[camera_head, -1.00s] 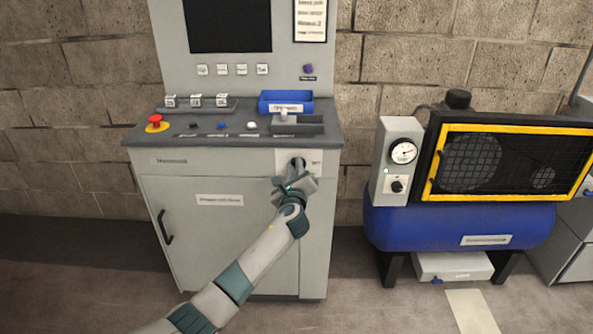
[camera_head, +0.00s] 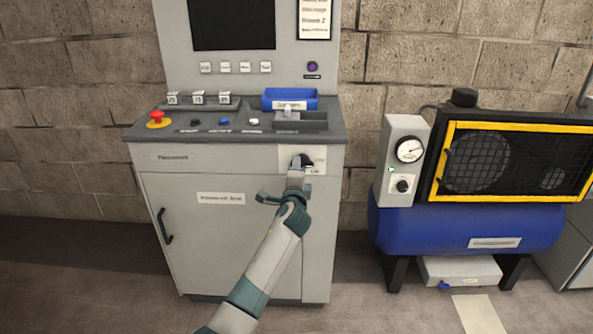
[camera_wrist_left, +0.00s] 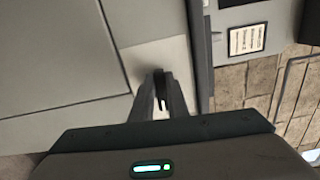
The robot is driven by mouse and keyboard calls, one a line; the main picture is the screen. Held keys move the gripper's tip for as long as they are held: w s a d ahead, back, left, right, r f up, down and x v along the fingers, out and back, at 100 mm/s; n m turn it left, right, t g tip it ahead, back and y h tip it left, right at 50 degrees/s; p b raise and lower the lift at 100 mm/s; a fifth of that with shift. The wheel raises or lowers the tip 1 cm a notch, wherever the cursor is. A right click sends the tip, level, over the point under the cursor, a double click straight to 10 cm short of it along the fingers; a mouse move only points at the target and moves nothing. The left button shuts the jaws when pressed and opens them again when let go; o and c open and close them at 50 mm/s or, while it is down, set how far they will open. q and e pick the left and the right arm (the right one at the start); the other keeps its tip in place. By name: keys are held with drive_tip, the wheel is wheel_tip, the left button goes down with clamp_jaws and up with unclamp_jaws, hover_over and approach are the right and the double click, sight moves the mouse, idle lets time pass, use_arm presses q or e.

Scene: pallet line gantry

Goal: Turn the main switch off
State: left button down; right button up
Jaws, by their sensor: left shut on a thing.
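The main switch (camera_head: 304,160) is a dark knob on a pale plate (camera_head: 318,156) at the upper right of the grey cabinet's front. Small lettering shows on the plate to the right of the knob; one word looks like ON. My left gripper (camera_head: 297,169) reaches up to the knob from below and is shut on it, hiding its lower part. In the left wrist view the knob (camera_wrist_left: 159,80) sits between the two fingers of the left gripper (camera_wrist_left: 162,98). The knob's exact angle is hard to tell. My right gripper is not in view.
The console top (camera_head: 265,138) above carries a red emergency button (camera_head: 156,117), several small buttons and a blue tray (camera_head: 289,101). A cabinet door handle (camera_head: 164,226) is at left. A blue compressor (camera_head: 465,228) stands to the right, with a gap between.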

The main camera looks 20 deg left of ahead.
use_arm(q)
drive_tip(key=shift+f+n, duration=0.15)
drive_tip(key=shift+n, duration=0.35)
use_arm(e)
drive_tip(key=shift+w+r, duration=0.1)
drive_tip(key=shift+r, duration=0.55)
use_arm(q)
drive_tip(key=c, duration=1.7)
unclamp_jaws()
drive_tip(key=shift+s, duration=0.1)
